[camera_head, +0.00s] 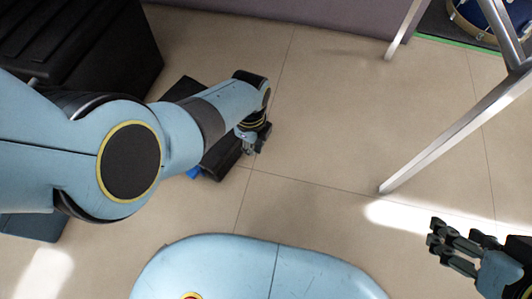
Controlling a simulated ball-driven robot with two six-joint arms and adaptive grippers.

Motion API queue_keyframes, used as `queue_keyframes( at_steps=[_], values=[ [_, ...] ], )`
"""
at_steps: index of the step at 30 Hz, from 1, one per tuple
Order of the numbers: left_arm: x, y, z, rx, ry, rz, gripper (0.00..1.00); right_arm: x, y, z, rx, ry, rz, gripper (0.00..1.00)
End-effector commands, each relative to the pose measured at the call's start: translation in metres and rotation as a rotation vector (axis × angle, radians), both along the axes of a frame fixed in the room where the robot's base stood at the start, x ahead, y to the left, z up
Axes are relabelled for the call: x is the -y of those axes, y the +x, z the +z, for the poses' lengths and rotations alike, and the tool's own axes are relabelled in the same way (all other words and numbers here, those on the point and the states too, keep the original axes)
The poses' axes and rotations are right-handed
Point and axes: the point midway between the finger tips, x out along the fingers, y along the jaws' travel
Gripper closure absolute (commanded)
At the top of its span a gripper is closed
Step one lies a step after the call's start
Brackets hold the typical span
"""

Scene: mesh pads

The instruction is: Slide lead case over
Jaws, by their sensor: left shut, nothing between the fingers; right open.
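A low dark case (222,158) lies on the floor left of centre, mostly hidden under my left arm; I take it for the lead case. Part of a dark flat surface also shows on the far side of the arm. A small blue piece (193,172) shows at its near left end. My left gripper (250,148) is shut with nothing between its fingers, at the case's right side; I cannot tell whether it touches. My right gripper (437,240) is open and empty at the lower right, over bare floor and away from the case.
Large black cases (80,45) stand at the upper left. A metal frame leg (455,135) slants across the right side. A blue drum (480,18) sits on a dark mat at the upper right. The tiled floor (320,110) in the middle is clear.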

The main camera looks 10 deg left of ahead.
Motion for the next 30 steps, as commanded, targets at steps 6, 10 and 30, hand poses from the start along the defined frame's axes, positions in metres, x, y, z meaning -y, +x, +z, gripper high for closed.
queue_keyframes(
  at_steps=[6, 10, 30],
  values=[
    [0.006, 0.021, 0.013, 0.026, -0.007, -0.001, 1.00, 0.000, 0.007, 0.005, 0.026, -0.001, 0.002, 0.50],
    [0.006, 0.020, 0.006, 0.025, -0.007, -0.001, 1.00, 0.000, 0.006, -0.004, 0.062, 0.000, 0.003, 0.50],
    [0.006, 0.021, -0.041, 0.026, -0.006, 0.001, 1.00, -0.008, 0.008, -0.010, 0.520, 0.015, 0.040, 0.50]
  ],
)
